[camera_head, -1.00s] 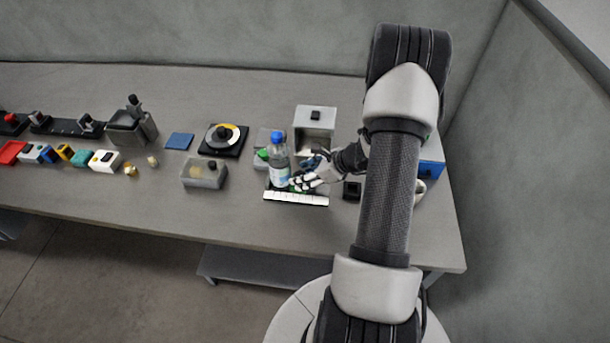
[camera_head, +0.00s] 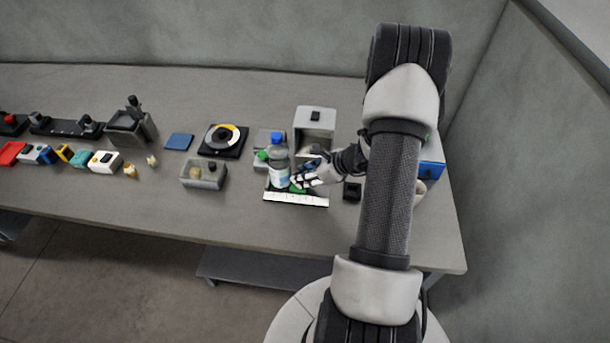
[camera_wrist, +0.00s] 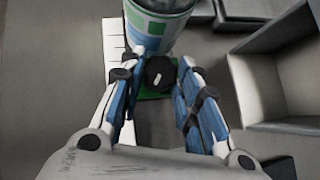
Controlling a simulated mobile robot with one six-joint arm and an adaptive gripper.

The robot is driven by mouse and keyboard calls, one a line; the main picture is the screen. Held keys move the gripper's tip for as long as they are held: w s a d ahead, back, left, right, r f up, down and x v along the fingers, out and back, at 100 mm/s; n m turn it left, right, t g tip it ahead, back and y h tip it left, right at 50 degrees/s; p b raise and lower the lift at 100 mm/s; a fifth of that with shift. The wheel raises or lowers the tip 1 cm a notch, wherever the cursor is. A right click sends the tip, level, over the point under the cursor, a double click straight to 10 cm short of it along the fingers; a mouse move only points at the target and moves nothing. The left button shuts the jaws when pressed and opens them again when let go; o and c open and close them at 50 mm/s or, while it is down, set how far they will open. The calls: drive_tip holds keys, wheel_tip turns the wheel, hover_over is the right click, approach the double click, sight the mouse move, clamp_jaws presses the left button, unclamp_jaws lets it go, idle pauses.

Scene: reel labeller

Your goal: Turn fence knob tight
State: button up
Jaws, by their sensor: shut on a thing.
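The fence knob (camera_wrist: 159,73) is small, dark and round with a pale pointer mark. It stands on a green base (camera_wrist: 150,94), seen in the wrist view between my fingers. My gripper (camera_wrist: 160,80) is shut on the knob, one finger on each side. In the head view my gripper (camera_head: 300,181) is low over the labeller, and the knob is hidden behind the fingers. A white ruled strip (camera_head: 296,199) runs along the labeller's front edge. A clear bottle with a blue cap (camera_head: 279,160) stands upright just left of my gripper.
A grey open-fronted box (camera_head: 315,128) stands behind my gripper. A small black block (camera_head: 352,191) lies to its right. The table front (camera_head: 150,210) is clear.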

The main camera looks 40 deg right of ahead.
drive_tip(key=shift+a+f+m+h+b, duration=0.15)
drive_tip(key=shift+m+h+b, duration=0.3)
drive_tip(key=shift+b, duration=0.3)
drive_tip(key=shift+m, duration=0.25)
drive_tip(key=o, duration=1.1)
drive_tip(key=shift+c, duration=0.2)
drive_tip(key=v, duration=1.2)
drive_tip(key=shift+s, duration=0.25)
